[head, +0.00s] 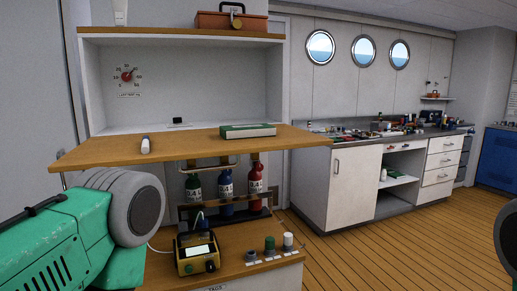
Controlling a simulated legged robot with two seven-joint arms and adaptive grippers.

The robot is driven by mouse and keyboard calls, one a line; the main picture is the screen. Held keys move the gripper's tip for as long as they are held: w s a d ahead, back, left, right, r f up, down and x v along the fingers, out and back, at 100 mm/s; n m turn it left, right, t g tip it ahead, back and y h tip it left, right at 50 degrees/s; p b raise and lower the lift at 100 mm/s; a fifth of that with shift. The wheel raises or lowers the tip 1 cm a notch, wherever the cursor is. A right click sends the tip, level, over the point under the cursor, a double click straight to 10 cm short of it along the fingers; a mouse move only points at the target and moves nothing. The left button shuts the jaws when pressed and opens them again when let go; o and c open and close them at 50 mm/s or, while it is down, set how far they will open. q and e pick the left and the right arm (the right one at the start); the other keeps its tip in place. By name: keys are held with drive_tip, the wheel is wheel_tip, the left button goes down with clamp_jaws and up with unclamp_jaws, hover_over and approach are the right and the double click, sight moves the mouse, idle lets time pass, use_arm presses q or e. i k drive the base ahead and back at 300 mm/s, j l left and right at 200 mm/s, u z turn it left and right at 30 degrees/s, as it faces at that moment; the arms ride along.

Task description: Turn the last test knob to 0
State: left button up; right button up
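The last test knob (127,76) is a small red knob on a round printed scale, on the white back wall of the cabinet at the upper left. A label (129,95) under it appears to read "LAST TEST". The knob's pointer seems to lean to the upper right, away from the lower end of the scale; the exact reading is too small to tell. No gripper shows. A rounded grey part at the lower left and a dark curved part at the right edge may be my own arm links. Nothing is seen touching the knob.
A wooden shelf (95,156) juts out below the knob, bearing a white marker (145,145) and a green book (248,131). Below stand bottles and a yellow device (197,253). Wooden floor (400,240) is clear to the right.

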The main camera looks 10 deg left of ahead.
sight(126, 76)
drive_tip(key=i+l+u, duration=0.65)
drive_tip(key=u, duration=0.2)
drive_tip(key=i+l+u, duration=0.15)
drive_tip(key=l+u, duration=0.3)
drive_tip(key=l, duration=0.2)
drive_tip(key=i+l+u, duration=0.1)
drive_tip(key=l+u, duration=0.3)
drive_tip(key=l, duration=0.15)
drive_tip(key=l+u, duration=0.45)
drive_tip(key=l, duration=0.15)
drive_tip(key=l+u, duration=0.4)
drive_tip(key=l, duration=0.2)
